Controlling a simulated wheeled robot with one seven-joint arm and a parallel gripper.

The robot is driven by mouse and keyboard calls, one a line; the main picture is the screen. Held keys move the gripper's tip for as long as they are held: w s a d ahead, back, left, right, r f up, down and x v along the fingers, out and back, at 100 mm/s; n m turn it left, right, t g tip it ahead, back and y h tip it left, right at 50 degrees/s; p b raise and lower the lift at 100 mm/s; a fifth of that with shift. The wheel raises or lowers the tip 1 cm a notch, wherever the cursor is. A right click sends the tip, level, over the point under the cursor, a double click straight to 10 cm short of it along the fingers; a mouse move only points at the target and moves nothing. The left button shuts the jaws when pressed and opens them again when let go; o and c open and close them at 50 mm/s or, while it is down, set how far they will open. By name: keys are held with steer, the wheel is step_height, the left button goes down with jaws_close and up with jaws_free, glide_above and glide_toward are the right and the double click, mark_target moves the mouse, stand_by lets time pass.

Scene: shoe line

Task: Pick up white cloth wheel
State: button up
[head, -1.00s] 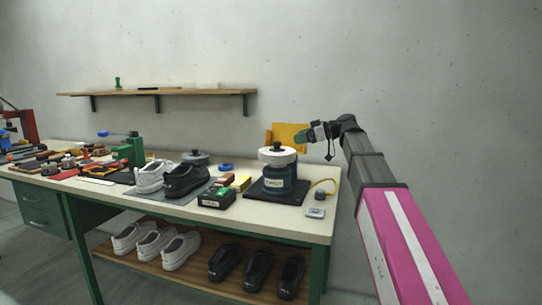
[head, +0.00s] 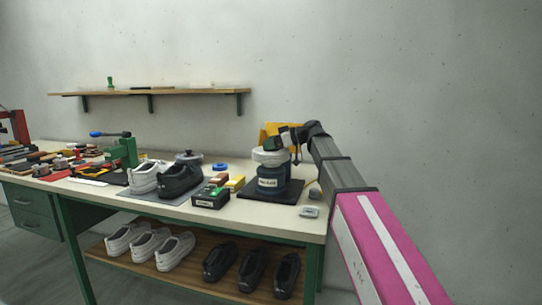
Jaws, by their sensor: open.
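The white cloth wheel (head: 263,155) lies flat on top of the dark blue-grey machine (head: 272,182), which stands on a black mat at the right end of the bench. My gripper (head: 273,144) is just above the wheel's right part, reaching in from the right. It is open with nothing seen between its fingers. The gripper is small in the view and covers the wheel's upper right side and hub, so I cannot tell whether it touches the wheel.
A yellow bin (head: 279,132) stands behind my gripper. White and black shoes (head: 180,182) sit left of the machine, with small boxes (head: 211,197) between. A grey gadget (head: 309,212) lies at the front right. A wooden shelf (head: 190,91) hangs on the wall.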

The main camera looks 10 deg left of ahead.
steer(key=c, duration=1.2)
steer(key=shift+r, duration=0.15)
